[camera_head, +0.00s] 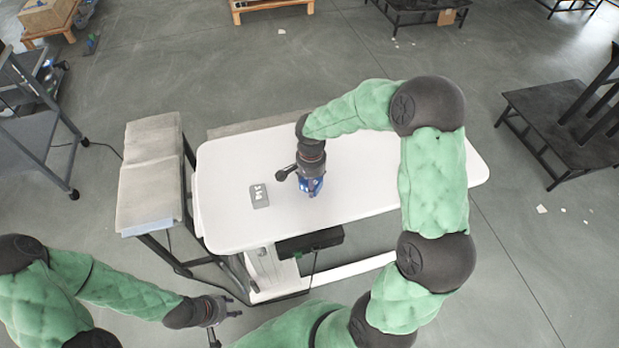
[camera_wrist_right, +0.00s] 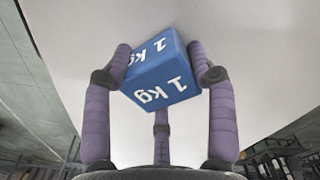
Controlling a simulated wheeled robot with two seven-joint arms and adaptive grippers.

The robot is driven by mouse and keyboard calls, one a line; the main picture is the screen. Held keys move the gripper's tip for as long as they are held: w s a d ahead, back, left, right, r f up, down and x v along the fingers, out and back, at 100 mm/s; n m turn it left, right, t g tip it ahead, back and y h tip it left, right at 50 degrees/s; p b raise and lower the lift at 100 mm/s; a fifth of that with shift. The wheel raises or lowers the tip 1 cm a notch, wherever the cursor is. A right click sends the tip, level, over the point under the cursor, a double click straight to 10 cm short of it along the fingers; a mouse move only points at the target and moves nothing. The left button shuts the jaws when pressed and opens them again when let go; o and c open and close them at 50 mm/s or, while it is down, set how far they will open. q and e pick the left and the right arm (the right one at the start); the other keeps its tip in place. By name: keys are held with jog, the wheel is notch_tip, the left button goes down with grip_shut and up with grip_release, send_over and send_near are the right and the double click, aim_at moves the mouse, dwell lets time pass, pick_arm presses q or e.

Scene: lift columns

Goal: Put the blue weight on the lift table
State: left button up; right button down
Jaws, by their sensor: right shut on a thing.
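The blue weight (camera_head: 312,188) is a small cube marked "1 kg" in white, which shows clearly in the right wrist view (camera_wrist_right: 158,80). My right gripper (camera_head: 310,179) is shut on it, with purple fingers on both sides of the cube in the wrist view (camera_wrist_right: 162,62). The weight is over the middle of the white lift table (camera_head: 370,185); I cannot tell whether it touches the top. The gripper partly hides it in the head view. My left gripper (camera_head: 228,326) is empty, its fingers apart, in front of the table at the lower left.
A grey panel with white marks (camera_head: 259,196) lies on the white top, left of the weight. A beige-topped side table (camera_head: 150,170) stands against the left end. A grey cart (camera_head: 35,120) is farther left. The white top's right part is clear beneath my right arm.

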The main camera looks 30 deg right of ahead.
jog(key=shift+w+r, duration=0.1)
jog(key=c, duration=0.8)
grip_release()
jog(key=shift+f, duration=0.25)
jog(key=o, duration=0.4)
jog(key=shift+r, duration=0.2)
notch_tip(320, 180, up, 12)
jog(key=p, duration=0.4)
